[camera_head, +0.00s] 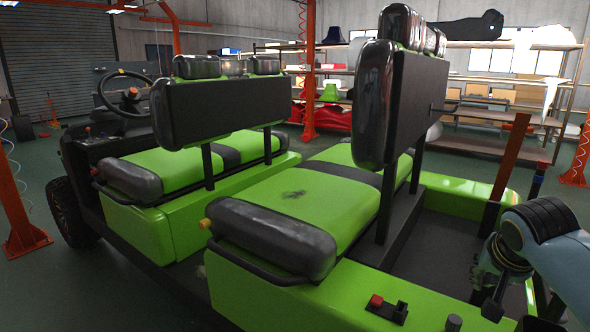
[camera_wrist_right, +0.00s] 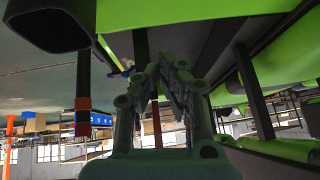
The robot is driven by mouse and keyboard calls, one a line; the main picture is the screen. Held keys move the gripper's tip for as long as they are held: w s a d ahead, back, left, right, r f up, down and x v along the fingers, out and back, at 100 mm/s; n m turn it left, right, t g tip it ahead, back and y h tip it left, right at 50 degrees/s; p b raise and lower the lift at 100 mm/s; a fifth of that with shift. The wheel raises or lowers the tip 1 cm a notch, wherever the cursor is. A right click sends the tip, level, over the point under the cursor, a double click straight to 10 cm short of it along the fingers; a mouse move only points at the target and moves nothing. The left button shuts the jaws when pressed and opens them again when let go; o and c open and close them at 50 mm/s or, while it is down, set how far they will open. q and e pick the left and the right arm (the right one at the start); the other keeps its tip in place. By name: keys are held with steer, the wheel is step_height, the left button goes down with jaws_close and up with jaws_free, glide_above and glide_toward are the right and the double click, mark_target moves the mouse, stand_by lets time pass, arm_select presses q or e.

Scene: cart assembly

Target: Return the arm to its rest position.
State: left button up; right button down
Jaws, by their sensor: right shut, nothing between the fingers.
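My right arm (camera_head: 555,250) comes in from the right edge in the head view. Its gripper (camera_head: 490,285) is low over the cart's dark rear bed and partly hidden by the wrist. In the right wrist view, the gripper's fingers (camera_wrist_right: 166,68) come together with nothing held between them. The green cart (camera_head: 165,230) fills the middle of the head view, with green and black seats (camera_head: 300,190) and dark backrests (camera_head: 215,105). My left gripper is not in view.
A brown upright post (camera_head: 511,155) and a blue and red piece (camera_head: 538,180) stand by the rear bed, near my right arm. A red button (camera_head: 376,300) sits on the cart's green side. Shelves (camera_head: 500,85) stand behind. Open floor (camera_head: 35,270) lies at left.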

steer(key=s+a+r+n+g+y, duration=0.1)
steer(key=s+a+n, duration=0.45)
steer(key=s, duration=0.85)
steer(key=s+a+n+g+y, duration=0.15)
steer(key=s+a+n, duration=0.4)
steer(key=s, duration=0.85)
step_height(320, 180, down, 30)
steer(key=s+d+m+b, duration=0.1)
steer(key=s+m+b, duration=0.1)
steer(key=b, duration=0.4)
steer(key=s+f+g+b, duration=0.1)
steer(key=s+f+b, duration=0.1)
steer(key=s+f, duration=0.7)
steer(key=s+d+f+g+b, duration=0.1)
steer(key=s+f+b, duration=0.2)
steer(key=s+f, duration=0.7)
step_height(320, 180, down, 5)
steer(key=shift+d+r, duration=0.1)
steer(key=shift+d, duration=0.15)
